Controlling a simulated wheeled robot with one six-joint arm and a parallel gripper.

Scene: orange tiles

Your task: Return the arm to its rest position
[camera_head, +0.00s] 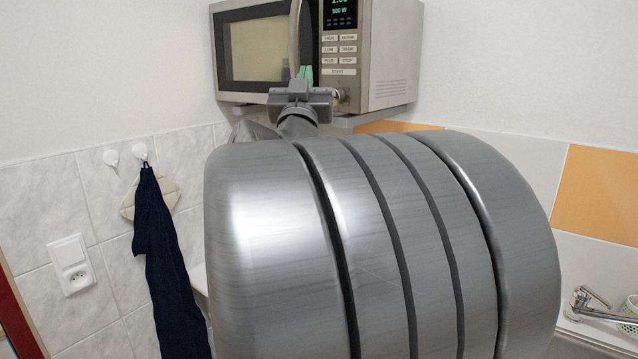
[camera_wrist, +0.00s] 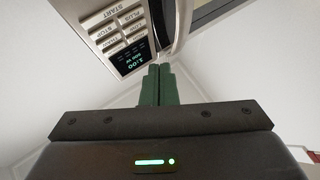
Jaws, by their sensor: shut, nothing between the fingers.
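My gripper (camera_wrist: 159,84) shows in the wrist view with its two green fingers shut side by side and nothing between them. In the head view my gripper (camera_head: 304,74) is small, just in front of the microwave, near its door handle and buttons. The microwave (camera_head: 262,47) is on the wall at the top, with its door looking closed and its display lit. In the wrist view the microwave's button panel (camera_wrist: 118,36) is close behind the fingers. I cannot tell whether the fingers touch it. My large grey arm link hides the middle of the head view.
A dark blue towel (camera_head: 157,255) hangs from a white hook on the tiled wall at left. A wall socket (camera_head: 71,264) is further left. A sink tap (camera_head: 597,307) stands at the lower right. The wall beside the microwave is bare.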

